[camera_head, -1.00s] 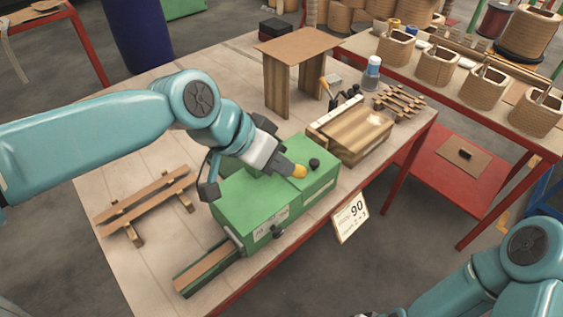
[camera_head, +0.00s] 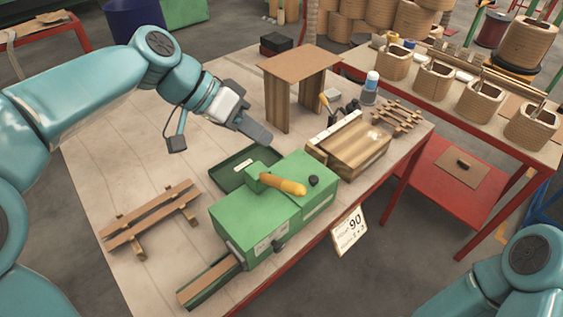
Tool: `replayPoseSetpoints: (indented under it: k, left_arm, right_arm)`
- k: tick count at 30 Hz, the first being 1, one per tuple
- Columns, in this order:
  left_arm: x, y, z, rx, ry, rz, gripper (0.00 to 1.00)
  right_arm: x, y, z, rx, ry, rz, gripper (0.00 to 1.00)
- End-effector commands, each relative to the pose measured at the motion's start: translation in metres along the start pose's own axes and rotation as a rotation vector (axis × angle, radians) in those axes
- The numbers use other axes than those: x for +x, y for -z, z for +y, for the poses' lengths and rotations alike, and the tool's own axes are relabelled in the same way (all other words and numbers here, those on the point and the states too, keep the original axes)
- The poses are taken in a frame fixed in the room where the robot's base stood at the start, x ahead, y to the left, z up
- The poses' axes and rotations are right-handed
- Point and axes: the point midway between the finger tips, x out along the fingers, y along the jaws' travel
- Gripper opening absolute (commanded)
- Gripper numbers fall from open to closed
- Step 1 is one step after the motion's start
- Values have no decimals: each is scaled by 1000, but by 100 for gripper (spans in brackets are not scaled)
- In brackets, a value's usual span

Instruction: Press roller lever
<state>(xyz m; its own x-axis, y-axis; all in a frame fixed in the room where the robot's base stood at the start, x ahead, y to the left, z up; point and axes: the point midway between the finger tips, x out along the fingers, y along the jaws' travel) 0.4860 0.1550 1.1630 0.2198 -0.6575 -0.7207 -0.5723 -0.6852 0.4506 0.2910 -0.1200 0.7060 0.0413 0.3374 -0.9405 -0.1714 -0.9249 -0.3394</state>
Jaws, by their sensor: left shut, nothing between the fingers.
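The green machine (camera_head: 262,225) stands on the wooden table. A yellow-orange roller lever (camera_head: 281,184) lies across its top, pointing right, beside a black knob (camera_head: 313,181). My left gripper (camera_head: 262,138) is shut and empty, above the table behind the machine and apart from the lever. My right arm (camera_head: 510,275) shows at the lower right; its gripper is out of view.
A wooden slat rack (camera_head: 150,217) lies left of the machine. A small brown stand (camera_head: 300,65) and a wooden-topped box (camera_head: 350,140) stand behind and right.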

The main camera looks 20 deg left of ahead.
Motion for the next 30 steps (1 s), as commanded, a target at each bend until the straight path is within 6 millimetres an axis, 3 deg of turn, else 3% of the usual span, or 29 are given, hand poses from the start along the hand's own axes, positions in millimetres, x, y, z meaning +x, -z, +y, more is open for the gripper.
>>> replayPoseSetpoints:
  k: [3,5,17,23,30]
  left_arm:
    - [-12,0,-30,-78,21,9,0]
    - [-12,-3,-37,-96,25,8,0]
    - [-9,-5,-39,-101,29,8,0]
    - [20,-5,-39,-102,26,4,0]
    - [72,-5,-40,-102,27,4,0]
  right_arm:
    - [-12,0,-4,0,0,0,43]
    - [-13,0,-5,0,0,0,43]
    - [-12,0,-4,0,0,-1,43]
    - [-14,-1,-5,0,0,-1,43]
    - [-20,-1,-7,0,0,-1,43]
